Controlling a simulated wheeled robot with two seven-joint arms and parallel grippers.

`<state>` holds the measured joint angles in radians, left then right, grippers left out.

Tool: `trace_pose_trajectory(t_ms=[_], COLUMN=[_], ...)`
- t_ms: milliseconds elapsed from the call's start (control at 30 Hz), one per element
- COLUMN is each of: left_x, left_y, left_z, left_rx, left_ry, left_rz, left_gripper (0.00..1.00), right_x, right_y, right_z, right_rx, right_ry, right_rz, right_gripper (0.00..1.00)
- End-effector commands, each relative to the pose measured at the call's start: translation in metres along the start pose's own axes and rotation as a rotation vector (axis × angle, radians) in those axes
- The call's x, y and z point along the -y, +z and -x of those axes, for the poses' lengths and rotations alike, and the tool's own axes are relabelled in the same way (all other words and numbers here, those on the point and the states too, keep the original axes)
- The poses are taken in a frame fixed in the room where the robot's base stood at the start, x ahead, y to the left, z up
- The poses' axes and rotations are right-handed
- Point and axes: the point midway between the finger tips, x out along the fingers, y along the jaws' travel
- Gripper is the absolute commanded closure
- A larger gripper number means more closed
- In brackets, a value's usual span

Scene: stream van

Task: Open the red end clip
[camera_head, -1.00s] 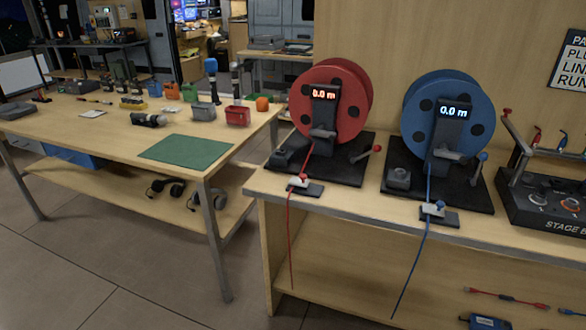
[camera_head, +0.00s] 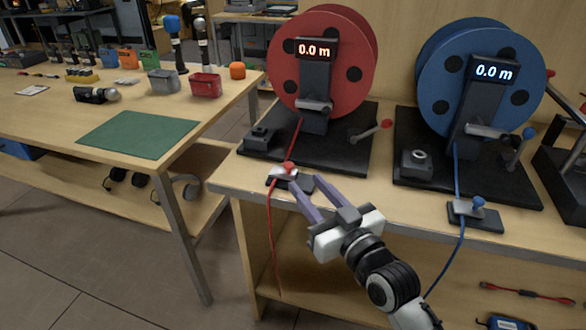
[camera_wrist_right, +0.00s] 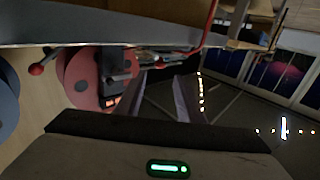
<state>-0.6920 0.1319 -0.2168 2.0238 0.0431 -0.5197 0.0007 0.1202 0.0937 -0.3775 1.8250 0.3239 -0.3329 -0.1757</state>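The red end clip (camera_head: 286,171) is a small pale clip with a red knob, on a dark base at the front edge of the bench, below the red reel (camera_head: 350,60). The red cable (camera_head: 272,230) runs through it and hangs over the edge. My right gripper (camera_head: 304,192) is just right of the clip, its two fingers apart and nothing between them. The right wrist view also shows the spread fingers (camera_wrist_right: 163,88), with a small red knob (camera_wrist_right: 160,66) near their tips. I cannot tell whether a finger touches the clip. My left gripper is not in view.
The blue reel (camera_head: 470,75) with its own blue end clip (camera_head: 475,208) stands to the right. The red reel's crank (camera_head: 370,131) is behind my gripper. A table with a green mat (camera_head: 140,134) stands left, across a gap.

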Motion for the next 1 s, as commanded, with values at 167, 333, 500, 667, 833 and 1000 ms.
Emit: trace_pose_trajectory(t_ms=[167,333,500,667,833,1000], left_x=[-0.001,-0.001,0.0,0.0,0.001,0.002], left_y=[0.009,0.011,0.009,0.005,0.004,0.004], left_z=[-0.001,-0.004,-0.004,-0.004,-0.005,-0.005], left_rx=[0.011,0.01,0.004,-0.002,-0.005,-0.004], left_ry=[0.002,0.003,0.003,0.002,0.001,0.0], left_rz=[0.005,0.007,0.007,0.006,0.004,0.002], left_gripper=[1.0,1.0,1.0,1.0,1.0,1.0], right_x=[0.0,0.0,0.0,0.0,0.0,0.0], right_y=[0.0,0.001,0.001,0.001,0.001,0.001], right_z=[-0.036,-0.062,-0.075,-0.078,-0.078,-0.077], right_rx=[-0.001,0.0,0.0,0.001,0.001,0.002], right_ry=[0.0,0.0,0.001,0.001,0.001,0.001], right_rz=[-0.001,-0.001,0.0,0.0,0.0,0.0], right_gripper=[0.65,0.65,0.65,0.65,0.69,0.97])
